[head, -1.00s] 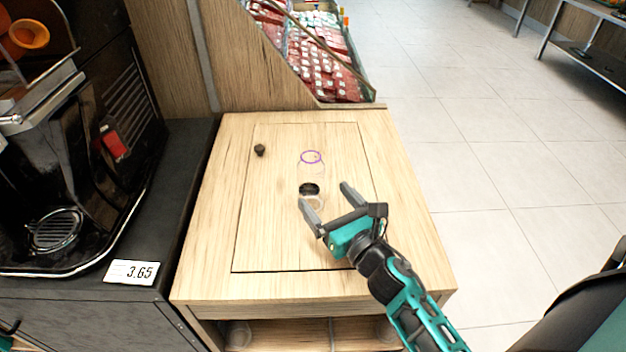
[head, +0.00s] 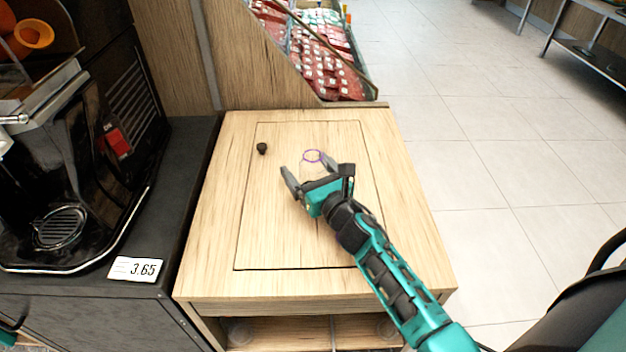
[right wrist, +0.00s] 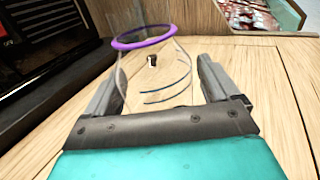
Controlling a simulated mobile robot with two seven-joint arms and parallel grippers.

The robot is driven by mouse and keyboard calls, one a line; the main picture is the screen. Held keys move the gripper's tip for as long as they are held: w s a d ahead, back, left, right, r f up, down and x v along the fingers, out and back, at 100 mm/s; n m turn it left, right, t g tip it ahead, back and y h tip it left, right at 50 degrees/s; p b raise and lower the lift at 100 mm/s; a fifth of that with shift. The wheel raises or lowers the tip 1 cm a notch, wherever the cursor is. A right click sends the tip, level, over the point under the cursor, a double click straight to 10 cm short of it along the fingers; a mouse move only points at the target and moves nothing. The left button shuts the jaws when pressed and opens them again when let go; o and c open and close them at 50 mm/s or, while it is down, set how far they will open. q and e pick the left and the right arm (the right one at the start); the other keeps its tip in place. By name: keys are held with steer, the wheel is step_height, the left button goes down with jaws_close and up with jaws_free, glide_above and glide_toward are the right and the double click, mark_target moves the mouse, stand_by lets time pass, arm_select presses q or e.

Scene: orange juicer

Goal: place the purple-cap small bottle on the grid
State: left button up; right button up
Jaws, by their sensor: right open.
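The small bottle (head: 312,161) is clear, with a purple ring at its top, and stands upright on the wooden counter. My right gripper (head: 306,164) is open, with its fingers on either side of the bottle. In the right wrist view the bottle's purple ring (right wrist: 145,43) shows above and between the open fingers (right wrist: 160,68). I cannot tell whether a finger touches it. The gripper hides the lower bottle in the head view. The round metal grid (head: 58,229) lies at the base of the black juicer (head: 100,190) on the left.
A small black knob (head: 262,148) sits on the wooden counter (head: 215,250), left of the bottle. A price tag (head: 135,269) is on the dark stand's front edge. A bin of red packs (head: 320,70) stands behind. The counter's front is clear.

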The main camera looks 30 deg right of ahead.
steer(key=c, duration=1.1)
